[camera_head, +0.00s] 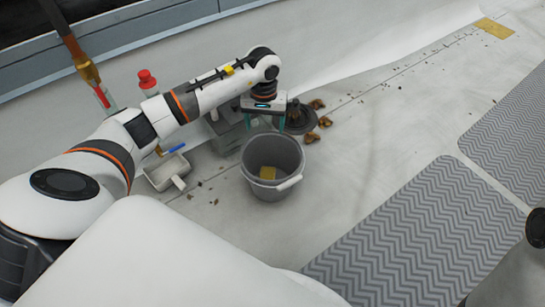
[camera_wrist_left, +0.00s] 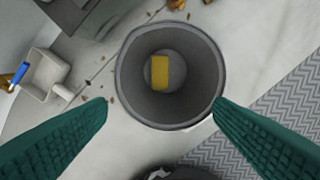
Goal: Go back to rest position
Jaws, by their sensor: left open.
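My left arm reaches in from the left in the head view. Its gripper (camera_head: 264,122) hangs over the far side of a grey bucket (camera_head: 257,160). In the left wrist view the two green fingers (camera_wrist_left: 160,110) are spread wide apart with nothing between them. The bucket (camera_wrist_left: 134,95) lies below them, upright, with a yellow block (camera_wrist_left: 160,72) on its bottom. The yellow block also shows in the head view (camera_head: 267,173). My right gripper is not in view.
Grey patterned mats (camera_head: 400,240) lie to the right. The pale roof between bucket and mats is clear.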

